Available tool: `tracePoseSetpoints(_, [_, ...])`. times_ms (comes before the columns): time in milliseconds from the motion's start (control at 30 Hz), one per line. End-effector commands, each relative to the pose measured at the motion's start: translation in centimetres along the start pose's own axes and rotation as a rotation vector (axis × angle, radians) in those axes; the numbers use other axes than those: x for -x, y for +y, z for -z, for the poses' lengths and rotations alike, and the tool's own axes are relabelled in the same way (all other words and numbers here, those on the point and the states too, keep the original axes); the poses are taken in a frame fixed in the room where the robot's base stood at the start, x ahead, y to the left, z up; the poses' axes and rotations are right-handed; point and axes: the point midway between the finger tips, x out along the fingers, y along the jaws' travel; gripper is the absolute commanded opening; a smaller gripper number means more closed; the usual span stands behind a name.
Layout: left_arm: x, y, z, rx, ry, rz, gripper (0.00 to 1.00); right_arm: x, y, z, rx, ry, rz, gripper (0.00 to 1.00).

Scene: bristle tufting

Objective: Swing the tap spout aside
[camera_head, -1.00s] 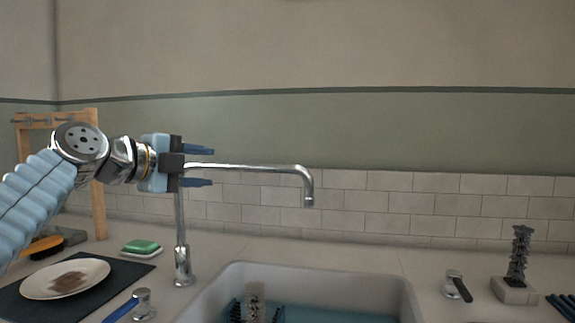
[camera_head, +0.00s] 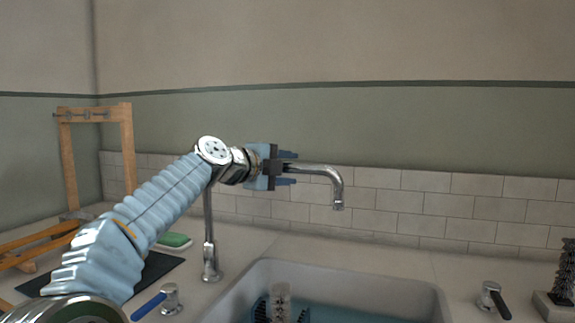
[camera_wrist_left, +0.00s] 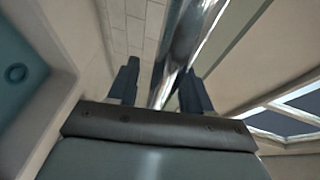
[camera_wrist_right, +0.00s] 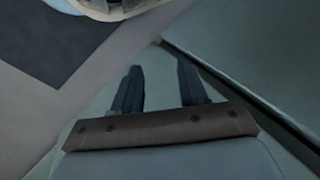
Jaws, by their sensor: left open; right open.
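The chrome tap spout (camera_head: 328,172) reaches right from its upright post (camera_head: 208,240) and bends down at its tip, over the sink. My left gripper (camera_head: 290,168) is open around the spout's horizontal part, with one finger above it and one below in the head view. In the left wrist view the spout (camera_wrist_left: 178,70) passes between the spread fingers; contact cannot be told. My left arm hides the top of the post. My right gripper (camera_wrist_right: 160,80) is open and empty in the right wrist view and outside the head view.
The sink (camera_head: 405,280) lies below the spout, with a clear brush block (camera_head: 280,302) in it. Tap handles stand left (camera_head: 170,298) and right (camera_head: 491,298). A wooden frame (camera_head: 128,150) and a green sponge (camera_head: 175,240) are at left. The space right of the spout tip is clear.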

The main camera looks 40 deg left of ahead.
Motion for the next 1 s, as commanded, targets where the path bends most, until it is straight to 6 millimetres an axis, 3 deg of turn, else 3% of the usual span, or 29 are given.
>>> tracePoseSetpoints(333, [-0.43,0.02,-0.01,0.0,0.0,0.0,0.48,0.07,-0.03,0.01,0.0,0.0,0.0,0.43])
tracePoseSetpoints(600, [-0.41,0.03,0.0,0.0,0.0,0.0,0.07,0.07,-0.03,0.0,0.0,0.0,0.0,0.43])
tracePoseSetpoints(667, [-0.41,0.05,0.01,0.0,0.0,-0.001,0.0,0.07,-0.03,0.0,0.0,0.0,0.0,0.43])
tracePoseSetpoints(1000, [-1.07,-0.01,-0.09,0.001,-0.009,-0.002,0.0,0.07,-0.04,0.0,0.0,0.0,0.0,0.43])
